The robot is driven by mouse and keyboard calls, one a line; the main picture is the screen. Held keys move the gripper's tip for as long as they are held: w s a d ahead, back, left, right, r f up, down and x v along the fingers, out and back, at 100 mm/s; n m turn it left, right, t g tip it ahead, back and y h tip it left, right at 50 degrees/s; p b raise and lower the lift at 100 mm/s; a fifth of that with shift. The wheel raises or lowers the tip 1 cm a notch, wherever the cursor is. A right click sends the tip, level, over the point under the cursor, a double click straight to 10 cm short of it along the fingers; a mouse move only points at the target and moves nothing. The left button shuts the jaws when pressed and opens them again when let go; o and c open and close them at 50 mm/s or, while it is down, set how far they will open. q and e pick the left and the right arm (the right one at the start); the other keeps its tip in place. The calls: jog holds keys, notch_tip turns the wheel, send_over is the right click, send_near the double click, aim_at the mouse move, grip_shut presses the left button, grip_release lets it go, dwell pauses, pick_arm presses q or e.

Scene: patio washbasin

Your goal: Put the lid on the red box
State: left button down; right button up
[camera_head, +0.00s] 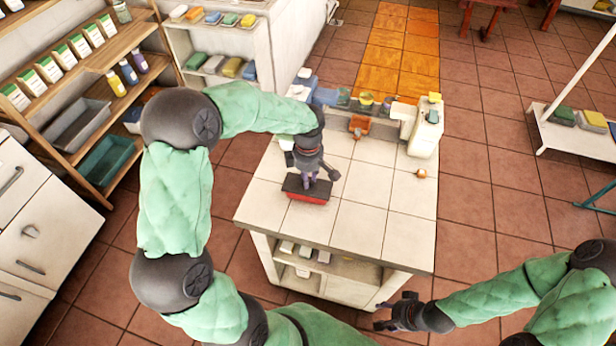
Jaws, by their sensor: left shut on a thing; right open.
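The red box (307,200) is on the tiled top of the counter, left of its middle. A dark lid (293,185) is at the top of the box and hides its opening. My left gripper (308,186) points down from above and is shut on the dark lid. I cannot tell whether the lid rests fully on the rim or is slightly above it. My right gripper (380,313) is open and empty, low beside the counter's front right corner, away from the box.
The white tiled counter (365,225) is clear in front and to the right of the box. A small orange-brown object (421,173) lies near its right edge. An orange container (359,124) and a white dispenser-like block (426,128) stand at the back. Shelves (85,85) line the left.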

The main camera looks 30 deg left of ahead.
dwell(0.3)
pick_arm(q)
jog(key=c, duration=1)
grip_release()
jog(key=shift+c, duration=0.2)
jog(key=shift+o, duration=0.2)
jog(key=o, duration=0.4)
jog(key=shift+r, duration=0.1)
jog(key=shift+r+p, duration=2.15)
jog(key=shift+r, duration=1.3)
